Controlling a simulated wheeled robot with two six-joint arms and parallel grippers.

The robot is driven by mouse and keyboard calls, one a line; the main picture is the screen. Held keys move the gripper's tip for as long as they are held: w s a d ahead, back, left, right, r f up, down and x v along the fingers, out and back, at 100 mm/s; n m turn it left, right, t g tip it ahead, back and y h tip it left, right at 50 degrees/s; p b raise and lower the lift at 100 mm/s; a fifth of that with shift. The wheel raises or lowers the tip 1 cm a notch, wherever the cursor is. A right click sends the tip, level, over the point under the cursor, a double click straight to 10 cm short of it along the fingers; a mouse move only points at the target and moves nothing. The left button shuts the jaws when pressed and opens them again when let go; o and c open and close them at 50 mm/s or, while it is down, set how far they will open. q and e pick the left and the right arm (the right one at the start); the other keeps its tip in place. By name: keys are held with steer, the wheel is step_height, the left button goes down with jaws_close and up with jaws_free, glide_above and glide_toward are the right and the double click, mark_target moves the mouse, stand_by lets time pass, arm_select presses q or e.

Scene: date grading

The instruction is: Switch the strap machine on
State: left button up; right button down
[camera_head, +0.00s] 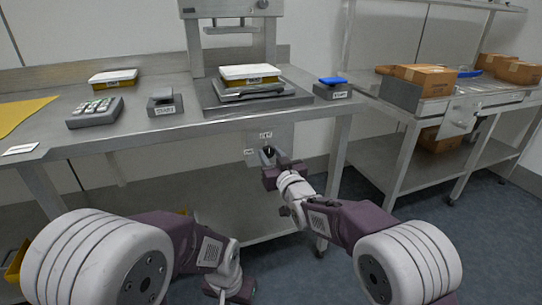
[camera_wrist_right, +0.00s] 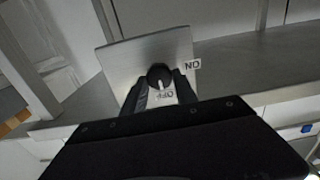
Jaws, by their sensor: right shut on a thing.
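The strap machine (camera_head: 195,45) is a grey metal frame standing on the steel table, with a box under its arch. A plate (camera_head: 284,135) with a dark rotary knob (camera_head: 268,150) hangs below the table's front edge. In the right wrist view the knob (camera_wrist_right: 160,72) carries a white pointer line that points toward the OFF label (camera_wrist_right: 164,97); the ON label (camera_wrist_right: 192,65) is to the right. My right gripper (camera_head: 270,158) is shut on the knob, one finger on each side in the wrist view (camera_wrist_right: 160,88). My left gripper (camera_head: 240,289) hangs low at the bottom; its fingers are unclear.
On the table (camera_head: 190,124) are a keypad (camera_head: 95,112), a small labelled grey block (camera_head: 165,105), a yellow-and-white box (camera_head: 113,78) and a blue-topped block (camera_head: 333,88). A second bench at right holds cardboard boxes (camera_head: 425,79). The floor between the benches is clear.

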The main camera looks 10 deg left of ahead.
steer(key=n, duration=0.4)
steer(key=shift+n, duration=0.4)
steer(key=n, duration=0.4)
steer(key=shift+s+a+f, duration=0.1)
steer(key=n, duration=0.4)
steer(key=shift+f+n, duration=0.1)
steer(key=shift+n, duration=2.3)
steer(key=shift+f, duration=0.1)
steer(key=c, duration=1)
jaws_free()
steer(key=shift+o, duration=0.2)
